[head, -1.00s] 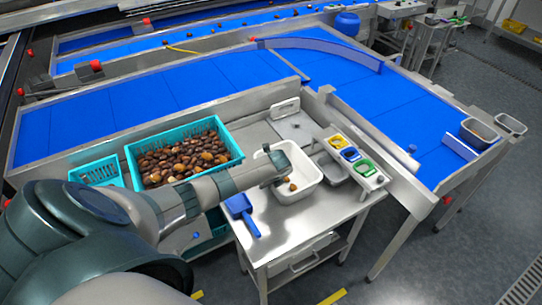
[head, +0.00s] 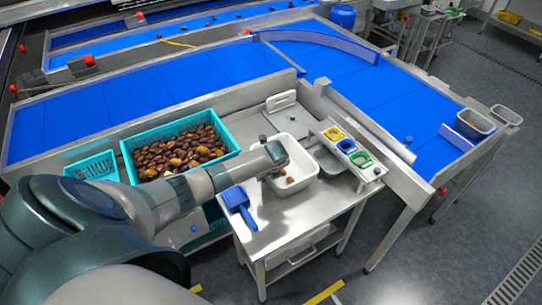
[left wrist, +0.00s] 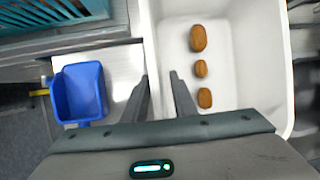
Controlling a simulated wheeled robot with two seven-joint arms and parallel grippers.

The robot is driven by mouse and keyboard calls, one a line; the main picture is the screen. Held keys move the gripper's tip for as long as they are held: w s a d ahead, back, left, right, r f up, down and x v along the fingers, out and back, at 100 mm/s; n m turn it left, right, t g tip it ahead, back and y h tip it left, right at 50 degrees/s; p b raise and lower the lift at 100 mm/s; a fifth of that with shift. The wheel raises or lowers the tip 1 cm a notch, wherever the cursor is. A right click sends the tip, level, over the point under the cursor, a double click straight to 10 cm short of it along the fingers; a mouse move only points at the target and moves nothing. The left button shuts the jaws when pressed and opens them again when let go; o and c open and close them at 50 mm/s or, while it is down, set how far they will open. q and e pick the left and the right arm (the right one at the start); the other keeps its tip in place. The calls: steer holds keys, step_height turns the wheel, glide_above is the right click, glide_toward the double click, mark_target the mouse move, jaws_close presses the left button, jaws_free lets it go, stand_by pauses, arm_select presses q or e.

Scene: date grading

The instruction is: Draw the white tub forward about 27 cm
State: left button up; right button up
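The white tub (head: 307,179) stands on the steel table, with a few brown dates (left wrist: 200,68) on its floor. My left gripper (head: 274,165) is at the tub's left side in the head view. In the left wrist view its two fingers (left wrist: 160,77) are apart, one on each side of the tub's side wall. I cannot tell whether either finger touches the wall. The gripper hides part of that side in the head view. My right gripper is not in view.
A blue scoop (head: 236,196) lies on the steel table (head: 272,232) left of the tub. A teal crate of dates (head: 133,160) is farther left. A holder with coloured rings (head: 348,146) stands right of the tub.

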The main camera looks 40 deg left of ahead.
arm_select(q)
steer(key=b+v, duration=0.3)
steer(key=v, duration=1.3)
steer(key=shift+b, duration=0.35)
steer(key=shift+s+d+r, duration=0.1)
steer(key=shift+s, duration=0.05)
